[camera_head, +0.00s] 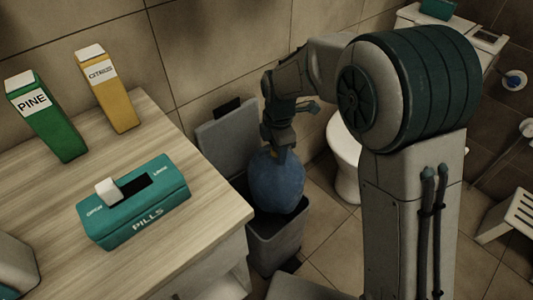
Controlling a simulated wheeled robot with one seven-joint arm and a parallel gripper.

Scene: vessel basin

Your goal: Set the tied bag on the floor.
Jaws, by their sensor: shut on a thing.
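The tied bag (277,184) is blue and rounded. It hangs from my gripper (281,152), which is shut on its top. The bag is over or partly in the mouth of a grey bin (274,247); I cannot tell how far its underside is inside. The bin's lid (226,136) stands open behind the bag. The tiled floor (328,235) shows to the right of the bin. The gripper's fingertips are small and partly hidden by the bag's top.
A wooden counter (190,245) at the left holds a teal pill box (135,210), a green PINE carton (46,115) and a yellow carton (107,90). A white toilet (344,160) stands behind my arm. A white slatted stool (515,215) is at the far right.

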